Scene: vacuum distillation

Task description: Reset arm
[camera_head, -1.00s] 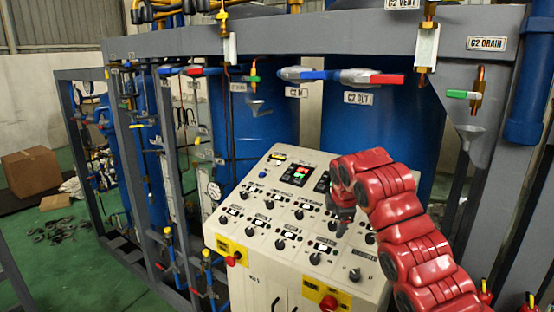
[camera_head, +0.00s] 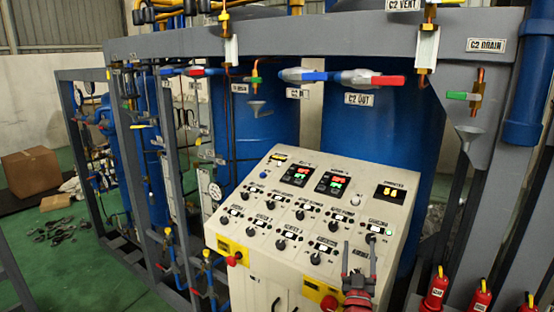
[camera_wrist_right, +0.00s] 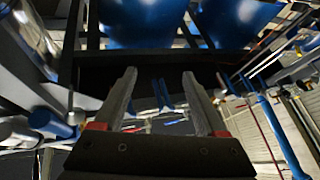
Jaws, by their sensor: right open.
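My right gripper (camera_head: 359,246) is low at the right front of the white control panel (camera_head: 257,240), with its two grey fingers pointing up and apart. From the head camera it overlaps the panel's lower right part; I cannot tell how far off the panel it is. In the right wrist view the gripper (camera_wrist_right: 160,76) is open, with nothing between its fingers. Only a short red piece of my right arm shows, at the bottom of the head view. My left gripper is in neither view.
The panel carries several black knobs, lit displays (camera_head: 335,182) and a counter (camera_head: 390,194). Behind it stand blue tanks (camera_head: 372,130) in a grey frame (camera_head: 300,38). Red extinguishers (camera_head: 436,291) stand at the right.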

